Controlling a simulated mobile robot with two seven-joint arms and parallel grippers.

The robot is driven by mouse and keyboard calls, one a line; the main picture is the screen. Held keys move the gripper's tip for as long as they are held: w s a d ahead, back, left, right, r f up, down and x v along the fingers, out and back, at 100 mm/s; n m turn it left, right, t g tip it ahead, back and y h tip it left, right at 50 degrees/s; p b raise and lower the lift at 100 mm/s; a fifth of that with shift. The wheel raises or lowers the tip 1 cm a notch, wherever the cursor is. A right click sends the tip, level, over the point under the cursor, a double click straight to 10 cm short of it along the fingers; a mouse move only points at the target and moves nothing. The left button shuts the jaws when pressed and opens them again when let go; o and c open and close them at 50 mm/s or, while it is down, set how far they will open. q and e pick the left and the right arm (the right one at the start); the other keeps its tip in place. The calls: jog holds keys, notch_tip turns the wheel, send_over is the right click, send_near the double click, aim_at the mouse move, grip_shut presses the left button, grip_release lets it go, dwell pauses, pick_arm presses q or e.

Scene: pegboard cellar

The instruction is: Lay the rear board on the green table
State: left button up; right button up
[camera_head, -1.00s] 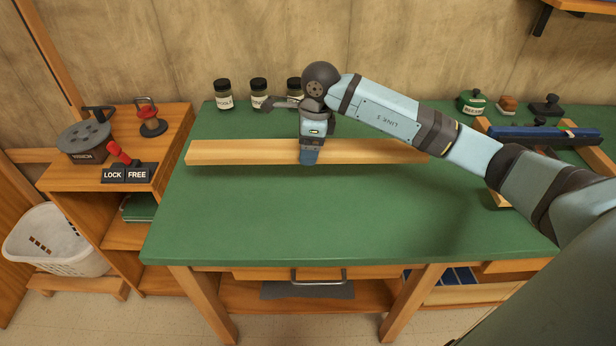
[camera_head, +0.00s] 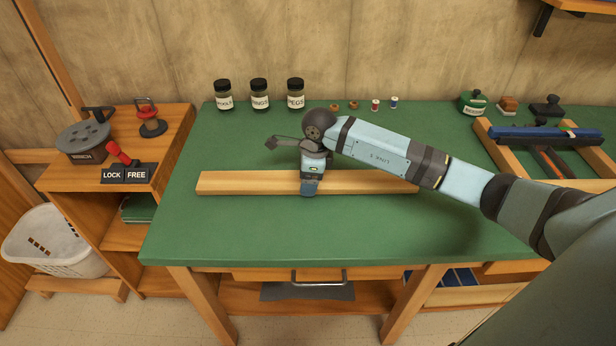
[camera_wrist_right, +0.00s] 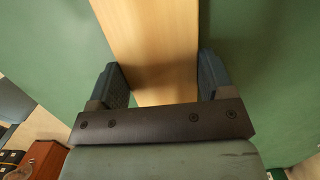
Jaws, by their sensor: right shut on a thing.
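The board (camera_head: 245,183), a long pale wooden plank, lies level and left to right over the middle of the green table (camera_head: 290,232). My right gripper (camera_head: 309,190) is shut on the board near its middle, from above. In the right wrist view the board (camera_wrist_right: 155,45) runs between the two fingers (camera_wrist_right: 163,84), with green table top (camera_wrist_right: 45,50) on both sides. I cannot tell whether the board's underside touches the table. My left gripper is not in view.
Several jars, including one labelled PEGS (camera_head: 296,96), and small items stand along the back edge. A wooden frame with a blue bar (camera_head: 535,133) is at the right. A side shelf (camera_head: 165,165) stands left. The table's front is clear.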

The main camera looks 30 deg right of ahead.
jog(key=shift+f, duration=0.15)
jog(key=o, duration=1.2)
jog(key=r, duration=0.4)
jog(key=d+r, duration=0.1)
jog(key=r, duration=0.3)
jog(key=s+r, duration=0.1)
jog(key=r, duration=0.3)
jog(key=shift+d+r+p, duration=0.1)
jog(key=shift+d+p, duration=0.2)
jog(key=shift+p, duration=0.05)
